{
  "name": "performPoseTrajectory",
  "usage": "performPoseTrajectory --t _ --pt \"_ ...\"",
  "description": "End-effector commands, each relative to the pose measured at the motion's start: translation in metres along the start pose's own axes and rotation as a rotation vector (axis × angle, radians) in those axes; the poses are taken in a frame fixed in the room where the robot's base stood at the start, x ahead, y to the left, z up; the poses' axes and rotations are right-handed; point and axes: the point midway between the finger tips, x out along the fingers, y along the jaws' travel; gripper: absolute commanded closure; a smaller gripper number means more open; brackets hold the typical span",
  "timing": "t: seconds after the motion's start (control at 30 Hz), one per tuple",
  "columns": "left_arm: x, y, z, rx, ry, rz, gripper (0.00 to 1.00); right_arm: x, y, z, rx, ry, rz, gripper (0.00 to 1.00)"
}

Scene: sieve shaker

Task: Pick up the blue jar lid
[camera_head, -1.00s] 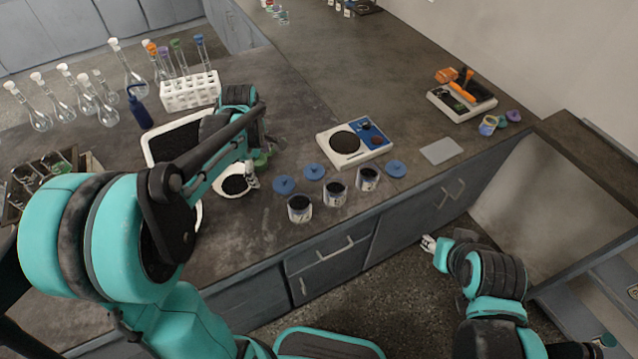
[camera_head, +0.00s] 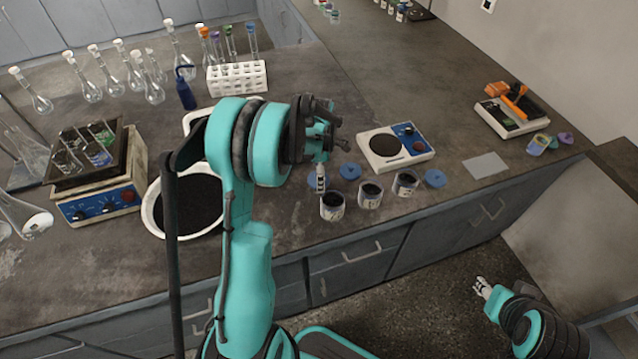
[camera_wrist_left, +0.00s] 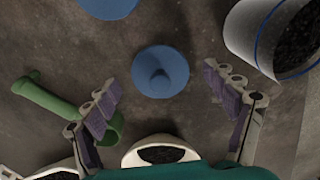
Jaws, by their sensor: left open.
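A blue jar lid (camera_wrist_left: 160,72) with a round knob lies on the bench, centred between the fingers of my left gripper (camera_wrist_left: 167,100) in the wrist view. The fingers are spread and do not touch it. In the head view my left gripper (camera_head: 320,180) points down over this lid (camera_head: 311,182), hiding part of it. A second blue lid (camera_head: 350,171) lies just right; it also shows at the top of the wrist view (camera_wrist_left: 108,6). A third blue lid (camera_head: 435,179) lies beyond the jars. My right gripper (camera_head: 482,287) is low, away from the bench; its opening is unclear.
Three dark-filled jars (camera_head: 332,207) stand near the bench's front edge; one (camera_wrist_left: 250,45) is close to the right finger. A green tool (camera_wrist_left: 50,100) lies by the left finger. A balance (camera_head: 420,152) stands behind the lids. A white-rimmed bowl (camera_head: 150,215) is to the left.

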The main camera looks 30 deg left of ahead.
Motion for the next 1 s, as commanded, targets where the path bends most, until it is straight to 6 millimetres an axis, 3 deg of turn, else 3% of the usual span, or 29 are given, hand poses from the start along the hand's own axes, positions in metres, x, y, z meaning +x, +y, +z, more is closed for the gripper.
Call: performPoseTrajectory --t 0.07,0.27,0.43,0.83,1.0 --pt "0.009 0.000 0.000 0.000 0.000 0.000 0.15 0.004 0.000 0.002 0.000 0.000 0.000 0.60" --pt "0.007 0.000 0.000 0.001 0.000 0.000 0.15 0.002 0.000 0.001 0.000 0.000 0.000 0.60" --pt "0.007 0.000 0.000 0.001 0.000 0.000 0.59 0.002 0.000 0.001 0.000 0.000 0.000 0.60" --pt "0.006 0.000 0.001 0.001 0.000 0.000 0.59 0.002 0.000 0.001 0.000 0.000 0.000 0.60" --pt "-0.008 0.000 0.001 0.001 0.000 0.000 0.59 -0.004 0.000 -0.003 0.000 0.000 0.000 0.60"
